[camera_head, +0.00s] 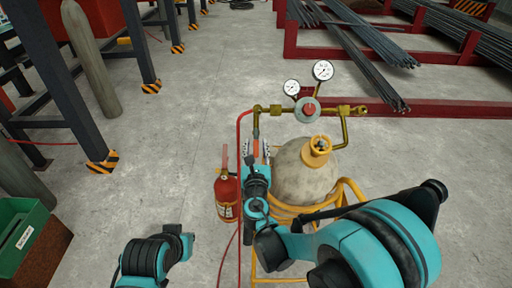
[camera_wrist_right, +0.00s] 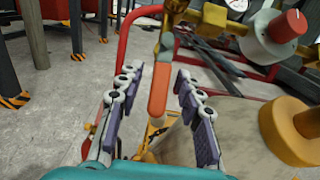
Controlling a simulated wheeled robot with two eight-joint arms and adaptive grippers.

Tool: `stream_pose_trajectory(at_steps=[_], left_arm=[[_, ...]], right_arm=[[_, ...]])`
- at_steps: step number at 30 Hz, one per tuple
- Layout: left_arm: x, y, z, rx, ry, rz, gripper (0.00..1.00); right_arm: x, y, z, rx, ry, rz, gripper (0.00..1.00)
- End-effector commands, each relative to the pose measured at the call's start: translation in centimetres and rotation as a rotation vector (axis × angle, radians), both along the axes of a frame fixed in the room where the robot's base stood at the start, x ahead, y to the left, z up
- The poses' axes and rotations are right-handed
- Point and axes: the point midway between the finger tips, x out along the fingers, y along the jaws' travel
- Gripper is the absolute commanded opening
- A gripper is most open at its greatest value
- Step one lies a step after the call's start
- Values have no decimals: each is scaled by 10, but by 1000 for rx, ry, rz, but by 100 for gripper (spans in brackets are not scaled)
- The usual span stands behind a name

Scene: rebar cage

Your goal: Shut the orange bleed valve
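The orange bleed valve handle (camera_head: 256,149) hangs down from the left end of the brass pipework above the grey tank. In the right wrist view the orange handle (camera_wrist_right: 159,88) points nearly straight down from its brass fitting. My right gripper (camera_head: 257,150) is open, with one finger on each side of the handle. In the right wrist view the purple-padded fingers (camera_wrist_right: 156,108) show clear gaps to the handle on both sides. The exact depth between fingertips and handle is hard to judge. My left arm shows at the lower left, but its gripper is not visible.
The grey tank (camera_head: 303,176) with its yellow valve (camera_head: 317,150) stands right of the gripper. A red regulator knob (camera_head: 309,109) and two gauges sit above. A red hose (camera_head: 238,135) and a fire extinguisher (camera_head: 227,196) are close on the left.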

Motion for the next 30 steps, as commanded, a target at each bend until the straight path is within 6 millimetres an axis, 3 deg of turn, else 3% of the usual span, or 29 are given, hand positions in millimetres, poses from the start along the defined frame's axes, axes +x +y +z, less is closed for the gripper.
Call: stream_pose_trajectory(at_steps=[1, 4, 17, 30], left_arm=[[0, 0, 0, 0, 0, 0, 0], [0, 0, 0, 0, 0, 0, 0], [0, 0, -1, 0, 0, 0, 0], [0, 0, -6, 0, 0, 0, 0]], right_arm=[[0, 0, 0, 0, 0, 0, 26], [0, 0, 0, 0, 0, 0, 0], [0, 3, 0, 27, 0, -21, 0], [2, 18, 2, 265, 0, -221, 0]])
